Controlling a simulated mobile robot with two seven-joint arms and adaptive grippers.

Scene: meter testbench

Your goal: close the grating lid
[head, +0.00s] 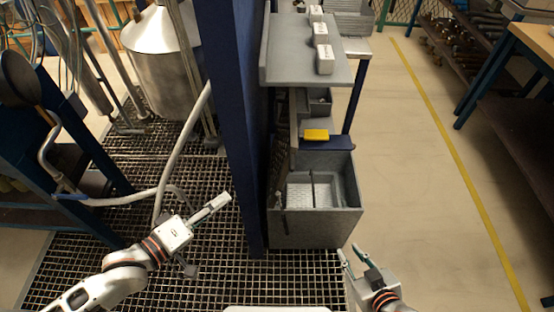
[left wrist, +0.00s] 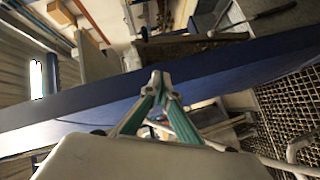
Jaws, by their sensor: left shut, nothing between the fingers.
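A dark mesh panel (head: 281,152), which looks like the grating lid, stands roughly upright at the left rear of a grey bin (head: 318,228), partly hidden by the blue post. The bin is open at the top and its divided inside shows. My left gripper (head: 228,198) is shut and empty, left of the blue post and apart from the bin. In the left wrist view its fingertips (left wrist: 158,78) meet in front of the blue beam. My right gripper (head: 349,250) has its fingers apart and empty, just off the bin's front right corner.
The blue post (head: 232,130) stands between my left gripper and the bin. A yellow block (head: 316,135) lies on a ledge behind the bin. A grey shelf (head: 290,60) holds several white boxes. A hose (head: 125,200) crosses the floor grating at left.

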